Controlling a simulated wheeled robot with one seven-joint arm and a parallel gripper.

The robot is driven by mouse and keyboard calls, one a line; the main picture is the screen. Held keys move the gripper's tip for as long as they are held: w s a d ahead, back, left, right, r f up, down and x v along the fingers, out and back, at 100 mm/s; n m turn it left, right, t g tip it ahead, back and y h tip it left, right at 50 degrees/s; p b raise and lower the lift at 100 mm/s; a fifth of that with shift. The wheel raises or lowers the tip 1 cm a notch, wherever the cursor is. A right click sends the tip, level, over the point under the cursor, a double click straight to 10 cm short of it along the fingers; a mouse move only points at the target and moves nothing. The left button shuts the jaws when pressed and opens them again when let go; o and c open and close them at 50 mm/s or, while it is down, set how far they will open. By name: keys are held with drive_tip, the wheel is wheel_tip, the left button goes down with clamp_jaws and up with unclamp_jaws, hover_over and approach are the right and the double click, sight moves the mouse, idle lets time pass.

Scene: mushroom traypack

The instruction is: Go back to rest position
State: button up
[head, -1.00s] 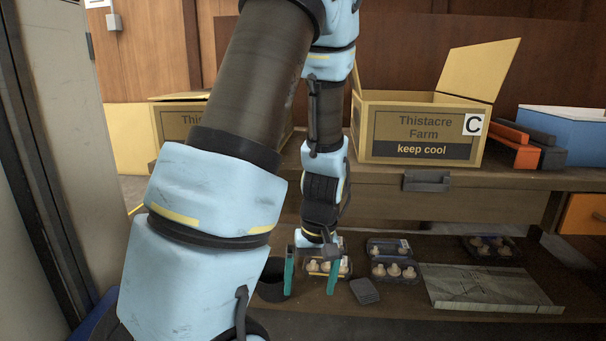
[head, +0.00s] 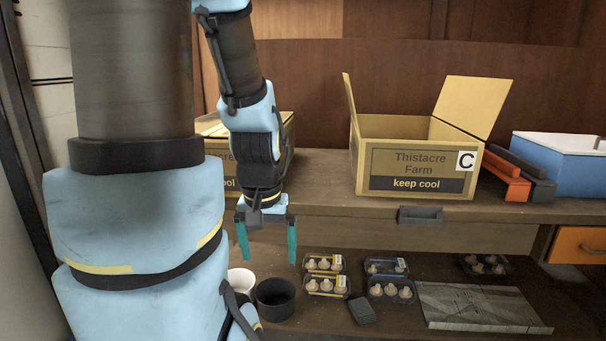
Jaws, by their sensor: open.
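My gripper (head: 267,246) hangs below the wrist in the left middle of the head view. Its two teal fingers are apart with nothing between them. It is raised above the lower shelf, up and left of the mushroom trays. A pair of dark trays with yellow labels (head: 325,285) holds pale mushrooms. A second pair of trays (head: 390,290) is just right of it, one with a blue label. My arm hides part of the left side.
An open Thistacre Farm carton (head: 417,183) marked C stands on the upper shelf; another carton (head: 286,160) is behind my arm. A black cup (head: 275,311), a white cup (head: 240,281), a dark block (head: 361,311), a grey slab (head: 478,308) and another tray (head: 485,269) are below.

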wheel_tip(320, 180, up, 32)
drive_tip(key=p, duration=3)
drive_tip(key=shift+f, duration=0.2)
